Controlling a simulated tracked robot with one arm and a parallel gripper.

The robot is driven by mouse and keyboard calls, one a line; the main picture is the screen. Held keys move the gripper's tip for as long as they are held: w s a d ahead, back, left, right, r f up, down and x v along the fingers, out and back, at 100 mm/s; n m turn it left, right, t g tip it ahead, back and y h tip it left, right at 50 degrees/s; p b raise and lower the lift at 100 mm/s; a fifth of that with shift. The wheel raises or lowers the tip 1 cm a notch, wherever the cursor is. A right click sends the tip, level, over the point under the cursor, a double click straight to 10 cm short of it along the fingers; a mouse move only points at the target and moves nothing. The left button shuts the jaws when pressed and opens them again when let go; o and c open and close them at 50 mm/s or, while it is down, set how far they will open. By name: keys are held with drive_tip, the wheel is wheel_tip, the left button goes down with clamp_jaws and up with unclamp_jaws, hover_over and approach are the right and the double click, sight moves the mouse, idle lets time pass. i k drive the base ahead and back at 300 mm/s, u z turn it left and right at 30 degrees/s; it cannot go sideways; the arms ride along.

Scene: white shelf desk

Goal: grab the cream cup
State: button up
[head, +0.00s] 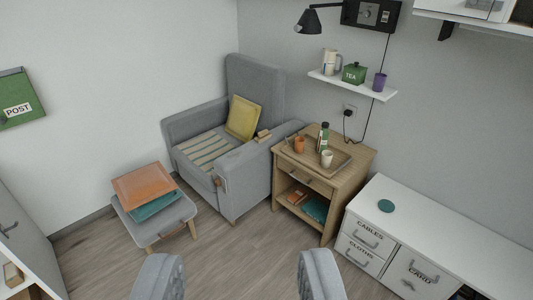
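The cream cup (327,158) stands upright on a tray (338,166) on top of the wooden side table (358,163). An orange cup (299,145) and a dark green bottle (323,137) stand on the same tray beside it. My gripper (238,275) shows at the bottom edge with its two fingers wide apart. Nothing is between the fingers but the floor behind them. It is well short of the side table and apart from the cup.
A grey armchair (258,172) stands left of the side table. A footstool (170,219) with cushions is further left. A white cabinet (437,226) with a green disc is at the right. A wall shelf (352,84) hangs above the table. The floor (235,248) ahead is clear.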

sight(328, 155)
drive_tip(key=z, duration=0.2)
drive_tip(key=i, duration=1.65)
drive_tip(key=z, duration=0.8)
drive_tip(key=i, duration=1.3)
drive_tip(key=z, duration=0.45)
